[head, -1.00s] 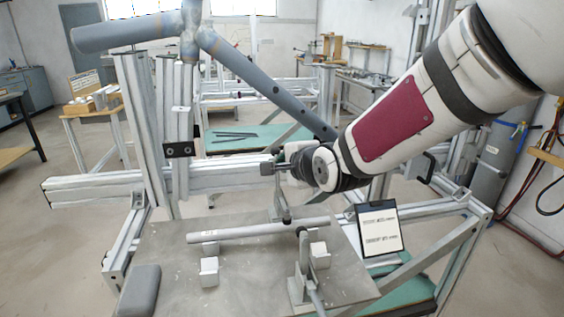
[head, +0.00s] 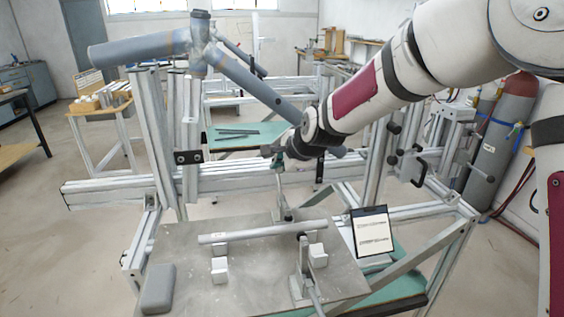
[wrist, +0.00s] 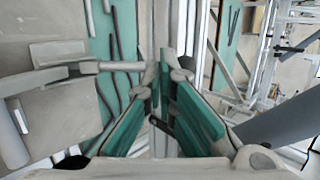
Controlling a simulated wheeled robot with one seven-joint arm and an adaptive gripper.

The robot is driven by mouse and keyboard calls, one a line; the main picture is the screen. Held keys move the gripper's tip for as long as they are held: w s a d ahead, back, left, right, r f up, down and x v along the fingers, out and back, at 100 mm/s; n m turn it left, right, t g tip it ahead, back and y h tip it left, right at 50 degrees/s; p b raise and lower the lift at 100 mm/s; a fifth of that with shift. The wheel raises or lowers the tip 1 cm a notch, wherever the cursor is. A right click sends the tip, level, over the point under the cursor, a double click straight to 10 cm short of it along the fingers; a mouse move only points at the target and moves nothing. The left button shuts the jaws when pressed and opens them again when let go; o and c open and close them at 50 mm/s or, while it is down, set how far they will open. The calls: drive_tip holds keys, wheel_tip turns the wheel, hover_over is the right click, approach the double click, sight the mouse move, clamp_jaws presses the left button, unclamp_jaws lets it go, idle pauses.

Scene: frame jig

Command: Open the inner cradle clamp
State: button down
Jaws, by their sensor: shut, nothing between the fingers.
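My gripper (head: 268,151) is shut and empty in the head view, in front of the grey rail and beneath the sloping blue-grey frame tube. A slim upright bar (head: 280,183), apparently the inner clamp's handle, stands just below it; its lower end is near a black knob (head: 288,215) behind the lying grey tube. In the wrist view my gripper (wrist: 167,72) shows green finger pads. A grey clamp bar (wrist: 115,66) reaches from the left to beside the left fingertip; I cannot tell whether they touch. A second clamp (head: 303,262) stands on the plate nearer the front.
The lying tube (head: 262,232) rests over white blocks on the steel plate (head: 195,265). The blue-grey frame tube (head: 262,88) slopes close above my gripper. A clipboard (head: 372,232) stands at the right. A grey pad (head: 158,288) lies at front left.

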drive_tip(key=shift+w+a+f+g+h+p, duration=0.15)
drive_tip(key=shift+w+g+p, duration=0.05)
drive_tip(key=shift+w+g, duration=0.2)
drive_tip(key=shift+w+a+f+g+h+p, duration=0.1)
drive_tip(key=shift+w+a+g+h+p, duration=0.05)
drive_tip(key=shift+w+g, duration=0.2)
drive_tip(key=f+g, duration=0.1)
drive_tip(key=w+g, duration=0.1)
drive_tip(key=shift+w+a+f+m+g+h, duration=0.15)
drive_tip(key=shift+w+f+m+g+h, duration=0.15)
drive_tip(key=shift+f+g+h, duration=0.1)
drive_tip(key=shift+w+f, duration=0.25)
drive_tip(key=shift+f, duration=0.1)
